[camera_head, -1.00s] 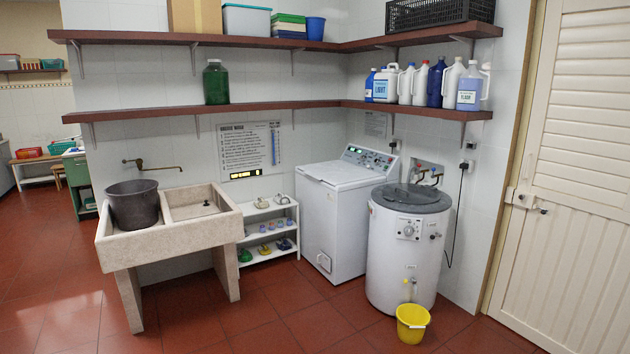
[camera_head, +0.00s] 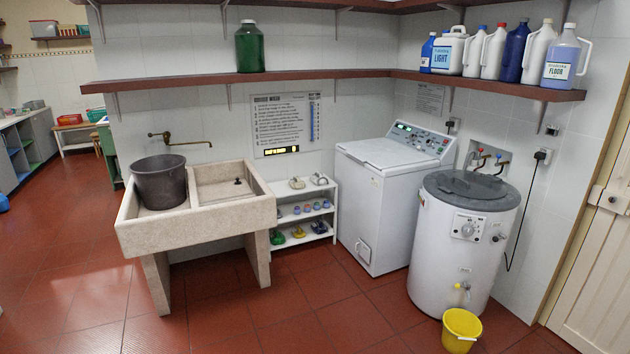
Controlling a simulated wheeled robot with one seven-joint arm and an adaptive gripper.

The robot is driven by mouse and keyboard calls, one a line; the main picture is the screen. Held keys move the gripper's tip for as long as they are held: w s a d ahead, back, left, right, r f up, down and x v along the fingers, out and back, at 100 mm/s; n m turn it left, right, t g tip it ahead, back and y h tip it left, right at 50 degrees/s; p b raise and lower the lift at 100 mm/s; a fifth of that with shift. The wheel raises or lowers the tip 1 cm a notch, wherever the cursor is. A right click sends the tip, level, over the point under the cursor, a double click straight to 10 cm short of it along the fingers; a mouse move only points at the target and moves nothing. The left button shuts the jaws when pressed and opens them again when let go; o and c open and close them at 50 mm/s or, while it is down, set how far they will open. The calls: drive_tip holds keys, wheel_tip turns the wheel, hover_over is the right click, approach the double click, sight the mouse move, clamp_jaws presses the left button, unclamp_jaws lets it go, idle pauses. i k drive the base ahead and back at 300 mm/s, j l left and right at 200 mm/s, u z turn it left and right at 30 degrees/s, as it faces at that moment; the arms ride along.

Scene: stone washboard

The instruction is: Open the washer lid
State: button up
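A white top-loading washer (camera_head: 378,208) stands against the back wall, right of centre. Its flat white lid (camera_head: 388,153) is shut, and its sloped control panel (camera_head: 422,139) is at the back. Beside it on the right stands a round white washing machine (camera_head: 458,246) with a dial on its front. Its dark grey round lid (camera_head: 469,187) lies on top and is also shut. My gripper is not in view.
A stone washboard sink (camera_head: 190,229) with a dark bucket (camera_head: 161,182) stands on the left. A small white rack (camera_head: 303,222) stands between sink and washer. A yellow bucket (camera_head: 461,331) sits before the round machine. Red shelves (camera_head: 330,76) hang above. The tiled floor (camera_head: 290,315) in front is clear.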

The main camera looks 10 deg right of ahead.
sight(383, 154)
drive_tip(key=i+z, duration=0.4)
drive_tip(key=i, duration=1.55)
drive_tip(key=i+u, duration=0.15)
drive_tip(key=i, duration=0.35)
drive_tip(key=i+l+u, duration=0.1)
drive_tip(key=i, duration=0.4)
drive_tip(key=i+l+u, duration=0.15)
drive_tip(key=i, duration=0.35)
drive_tip(key=i+l+u, duration=0.15)
drive_tip(key=i+l, duration=0.2)
drive_tip(key=i, duration=0.15)
drive_tip(key=i+l+u, duration=0.9)
drive_tip(key=i, duration=0.1)
